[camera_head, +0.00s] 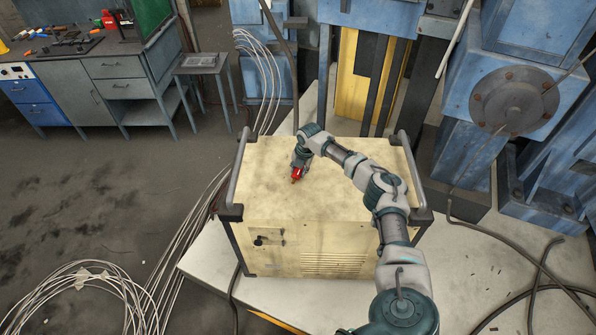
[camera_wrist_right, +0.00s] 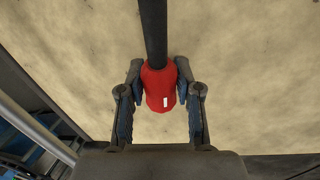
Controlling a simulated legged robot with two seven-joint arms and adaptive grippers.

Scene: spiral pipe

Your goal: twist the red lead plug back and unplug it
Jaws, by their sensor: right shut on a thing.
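The red plug (camera_wrist_right: 159,88) sits between the fingers of my right gripper (camera_wrist_right: 158,72) in the wrist view. It has a small white mark on its side, and a black cable (camera_wrist_right: 153,35) runs from it to the top of the picture. In the head view the red plug (camera_head: 297,173) shows small at the end of my right gripper (camera_head: 298,168), over the top of the beige box (camera_head: 255,190). No socket shows around the plug, and I cannot tell its height above the box. My left gripper is not in view.
Grey handle bars (camera_head: 238,168) stand along both sides of the box top. A dark fitting (camera_head: 258,240) is on its front panel. Loose cables (camera_head: 80,275) lie on the floor at left. A workbench (camera_head: 115,85) stands back left, and blue machinery (camera_head: 500,90) stands at right.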

